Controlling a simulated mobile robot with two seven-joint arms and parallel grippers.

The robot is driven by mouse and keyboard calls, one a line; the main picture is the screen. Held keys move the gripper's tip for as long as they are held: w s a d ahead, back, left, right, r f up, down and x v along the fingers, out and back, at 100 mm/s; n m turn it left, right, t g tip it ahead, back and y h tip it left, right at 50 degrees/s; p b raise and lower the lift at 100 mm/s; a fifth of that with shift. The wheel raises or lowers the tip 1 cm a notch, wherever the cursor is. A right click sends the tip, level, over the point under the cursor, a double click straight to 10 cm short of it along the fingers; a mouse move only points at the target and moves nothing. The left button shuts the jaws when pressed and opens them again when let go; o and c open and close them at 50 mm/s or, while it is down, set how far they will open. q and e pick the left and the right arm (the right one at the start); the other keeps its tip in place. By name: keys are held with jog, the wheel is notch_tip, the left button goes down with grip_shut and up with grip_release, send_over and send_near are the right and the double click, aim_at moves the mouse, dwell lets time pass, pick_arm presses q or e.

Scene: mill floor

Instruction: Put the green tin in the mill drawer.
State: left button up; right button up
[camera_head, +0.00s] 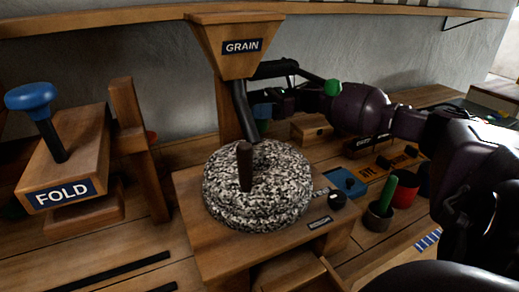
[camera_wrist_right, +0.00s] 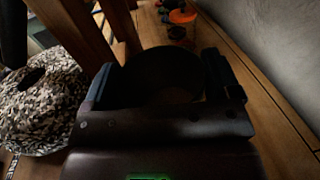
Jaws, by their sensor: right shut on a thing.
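My right gripper (camera_head: 265,101) reaches in from the right, behind the mill's round speckled stone (camera_head: 285,205) and beside the chute. In the right wrist view, the gripper (camera_wrist_right: 165,85) is shut on a dark round thing (camera_wrist_right: 168,72). Its colour is too dim there to tell whether it is the green tin. In the head view it is mostly hidden; a small blue-green patch shows below the fingers. The wooden mill drawer (camera_head: 330,273) appears pulled out at the front below the stone, cut by the bottom edge. My left gripper is not in view.
The grain hopper (camera_head: 235,30) and chute (camera_head: 243,110) hang over the stone. The fold press (camera_head: 65,165) and a wooden post (camera_head: 140,150) stand left. Right are a blue box (camera_head: 345,182), a grey cup (camera_head: 379,217) with a green rod, and a red cup (camera_head: 405,190).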

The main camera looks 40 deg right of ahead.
notch_tip(320, 180, down, 7)
jog(key=shift+f+b, duration=0.15)
jog(key=shift+b, duration=0.35)
notch_tip(320, 180, down, 7)
jog(key=shift+r+b, duration=0.2)
jog(key=shift+b, duration=0.45)
jog(key=shift+f, duration=0.15)
jog(key=shift+f, duration=0.15)
jog(key=o, duration=0.7)
